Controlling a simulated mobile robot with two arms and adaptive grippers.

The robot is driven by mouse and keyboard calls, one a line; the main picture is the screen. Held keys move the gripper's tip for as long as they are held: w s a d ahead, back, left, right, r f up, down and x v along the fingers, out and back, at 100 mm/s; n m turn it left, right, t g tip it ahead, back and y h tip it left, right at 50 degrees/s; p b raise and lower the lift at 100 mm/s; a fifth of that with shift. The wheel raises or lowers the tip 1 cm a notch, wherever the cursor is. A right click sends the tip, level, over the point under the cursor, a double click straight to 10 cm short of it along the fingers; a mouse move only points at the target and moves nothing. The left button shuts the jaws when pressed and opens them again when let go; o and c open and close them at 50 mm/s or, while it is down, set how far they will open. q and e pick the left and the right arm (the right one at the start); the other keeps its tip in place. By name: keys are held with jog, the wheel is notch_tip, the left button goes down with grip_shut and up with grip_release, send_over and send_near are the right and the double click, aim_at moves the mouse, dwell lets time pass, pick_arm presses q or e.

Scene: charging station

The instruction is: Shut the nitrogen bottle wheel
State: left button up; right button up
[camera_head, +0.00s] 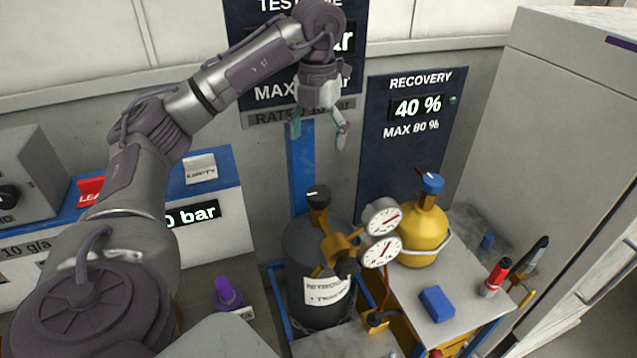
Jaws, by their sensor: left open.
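The nitrogen bottle (304,252) is a dark grey cylinder with a white label, standing upright at the lower middle of the head view. Its black wheel (317,193) sits on top of the brass valve. A brass regulator (338,243) with two round gauges (382,250) is attached on the bottle's right side. My left gripper (319,132) points down, open and empty, above the wheel in the picture and apart from it. My right gripper is out of view.
A yellow recovery cylinder (424,234) with a blue wheel (432,182) stands at right. A grey cart top (465,275) carries a blue block (437,303) and a red-capped tool (495,276). A blue post (300,170) stands behind the bottle. A tall grey cabinet (540,130) bounds the right.

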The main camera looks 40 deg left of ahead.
pick_arm(q)
jog(key=b, duration=0.2)
send_over(318, 192)
notch_tip(318, 192, down, 9)
jog(key=shift+d+r, duration=0.1)
jog(key=shift+r, duration=0.05)
notch_tip(318, 192, down, 3)
jog(key=shift+f+p, duration=0.2)
jog(key=shift+p, duration=0.4)
jog(key=shift+f, duration=0.75)
jog(key=c, duration=1.2)
